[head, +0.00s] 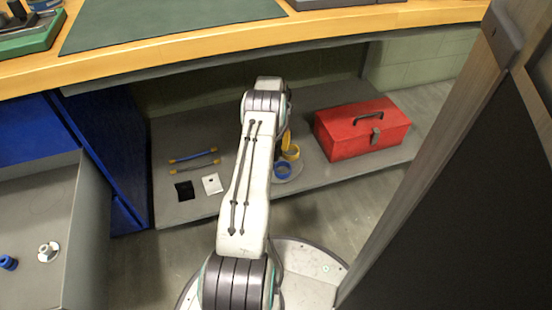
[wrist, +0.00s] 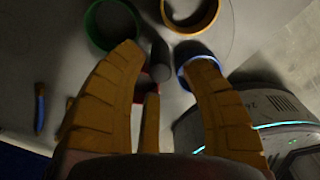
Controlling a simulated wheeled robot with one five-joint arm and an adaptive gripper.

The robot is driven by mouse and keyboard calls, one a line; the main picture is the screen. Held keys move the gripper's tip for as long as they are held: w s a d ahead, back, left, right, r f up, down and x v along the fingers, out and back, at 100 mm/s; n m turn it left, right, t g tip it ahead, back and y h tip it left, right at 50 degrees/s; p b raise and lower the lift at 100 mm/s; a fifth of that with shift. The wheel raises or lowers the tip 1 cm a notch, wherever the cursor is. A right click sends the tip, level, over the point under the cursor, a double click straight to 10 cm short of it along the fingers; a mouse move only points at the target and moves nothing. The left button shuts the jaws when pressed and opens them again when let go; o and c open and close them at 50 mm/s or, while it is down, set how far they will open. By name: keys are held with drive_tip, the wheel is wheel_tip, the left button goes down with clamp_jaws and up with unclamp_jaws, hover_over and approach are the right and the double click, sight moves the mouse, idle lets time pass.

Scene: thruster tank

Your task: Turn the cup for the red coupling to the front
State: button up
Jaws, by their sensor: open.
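A round turntable (head: 289,178) sits on the low shelf, partly hidden by my arm. The wrist view shows a green cup (wrist: 95,38), the yellow cup (wrist: 197,14), the blue cup (wrist: 188,52) and a dark central post (wrist: 160,62). A red cup (wrist: 142,88) shows only in part between my fingers. My gripper (wrist: 161,57) is open over the turntable; its right finger overlaps the blue cup. I cannot tell whether it touches.
A red toolbox (head: 350,138) stands right of the turntable. The bench top (head: 180,55) overhangs the shelf. A dark panel (head: 470,200) stands close on the right.

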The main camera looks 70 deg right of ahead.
drive_tip(key=shift+r+p, duration=1.45)
drive_tip(key=shift+r, duration=1.35)
